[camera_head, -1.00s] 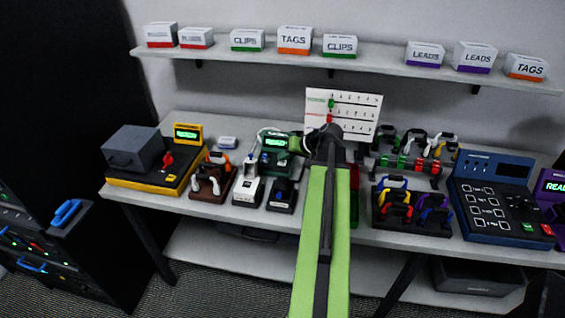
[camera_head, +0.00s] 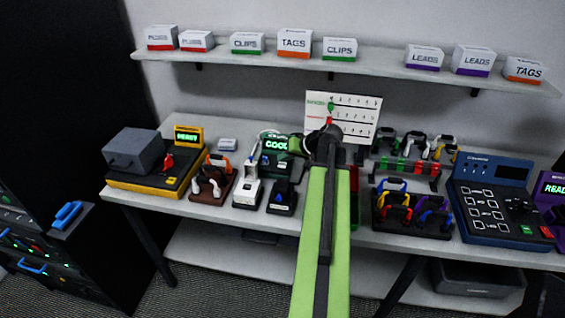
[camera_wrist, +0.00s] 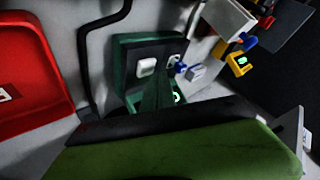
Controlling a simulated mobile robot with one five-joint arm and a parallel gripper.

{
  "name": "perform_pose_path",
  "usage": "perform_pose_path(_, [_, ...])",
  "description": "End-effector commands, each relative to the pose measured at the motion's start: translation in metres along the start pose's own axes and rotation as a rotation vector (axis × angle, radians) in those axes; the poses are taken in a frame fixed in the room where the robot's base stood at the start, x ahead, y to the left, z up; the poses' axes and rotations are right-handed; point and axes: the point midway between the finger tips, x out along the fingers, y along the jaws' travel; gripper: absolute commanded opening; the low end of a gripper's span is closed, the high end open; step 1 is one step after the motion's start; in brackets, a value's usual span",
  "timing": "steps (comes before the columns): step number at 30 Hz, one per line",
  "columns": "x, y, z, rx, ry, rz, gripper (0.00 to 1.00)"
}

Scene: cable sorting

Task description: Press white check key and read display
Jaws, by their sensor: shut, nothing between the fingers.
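The green tester (camera_head: 275,166) stands on the bench left of my arm. Its lit display (camera_head: 275,145) shows a short green word that looks like "GOOD" or "COOL"; the right end is close to my gripper. My gripper (camera_head: 297,146) is shut and empty, beside the tester's right side. In the wrist view, the tester's dark green body (camera_wrist: 123,55) carries a white key (camera_wrist: 146,67). In the head view the key is hidden. I cannot tell whether my gripper touches it.
A yellow-based tester (camera_head: 187,137) stands at the left, a blue console (camera_head: 485,200) at the right. Cable holders (camera_head: 440,228) stand right of my arm. A white chart (camera_head: 355,112) is behind. A red tray (camera_wrist: 30,70) lies near the tester in the wrist view. Boxes (camera_head: 294,40) line the shelf.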

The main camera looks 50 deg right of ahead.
Motion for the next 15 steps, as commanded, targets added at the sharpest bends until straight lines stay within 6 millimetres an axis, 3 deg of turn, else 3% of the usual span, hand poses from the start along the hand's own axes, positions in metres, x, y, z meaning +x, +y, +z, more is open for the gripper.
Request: perform_pose_path(15, [-0.0112, -0.0078, -0.0082, 0.0, 0.001, 0.0, 0.0])
